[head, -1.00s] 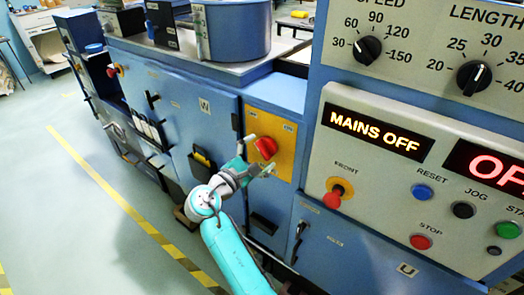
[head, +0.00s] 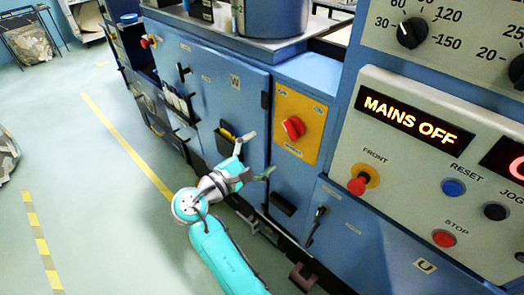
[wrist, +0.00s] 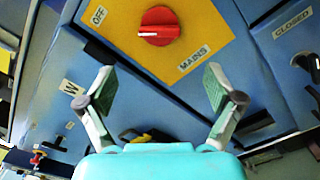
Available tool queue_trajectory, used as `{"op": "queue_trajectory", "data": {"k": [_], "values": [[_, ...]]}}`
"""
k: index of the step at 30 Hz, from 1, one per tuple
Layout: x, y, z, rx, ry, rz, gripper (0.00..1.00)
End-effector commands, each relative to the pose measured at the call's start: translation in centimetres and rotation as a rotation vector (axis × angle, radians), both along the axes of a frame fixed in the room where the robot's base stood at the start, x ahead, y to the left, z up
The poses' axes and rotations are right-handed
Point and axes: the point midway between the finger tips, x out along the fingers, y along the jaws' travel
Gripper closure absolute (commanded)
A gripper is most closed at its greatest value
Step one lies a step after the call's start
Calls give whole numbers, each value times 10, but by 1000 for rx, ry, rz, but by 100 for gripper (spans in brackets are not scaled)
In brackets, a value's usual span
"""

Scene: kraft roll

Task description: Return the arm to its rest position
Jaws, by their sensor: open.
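My gripper (head: 258,156) is open and empty in the head view, at the end of my teal arm, in front of the blue machine cabinet. It is to the left of and a little below the red rotary mains switch (head: 293,128) on its yellow plate (head: 312,110), apart from it. In the wrist view my gripper's two fingers (wrist: 160,90) are spread wide, with green pads. The red switch (wrist: 158,27) is beyond the fingertips near the top, with the words OFF and MAINS beside it. The display (head: 412,120) on the control panel reads MAINS OFF.
The control panel has a red front knob (head: 358,185), a blue reset button (head: 453,187) and a red stop button (head: 444,238). Open floor (head: 90,190) with yellow lines lies to the left.

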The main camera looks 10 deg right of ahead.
Motion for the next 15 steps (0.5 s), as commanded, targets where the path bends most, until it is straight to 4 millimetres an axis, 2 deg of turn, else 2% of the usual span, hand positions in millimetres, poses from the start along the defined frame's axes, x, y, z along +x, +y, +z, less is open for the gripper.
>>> {"op": "queue_trajectory", "data": {"k": [9,11,15], "values": [[-1,-3,-6,4,1,9,8],[-2,-7,-16,11,2,27,8],[-9,-25,-59,63,3,109,8]]}}
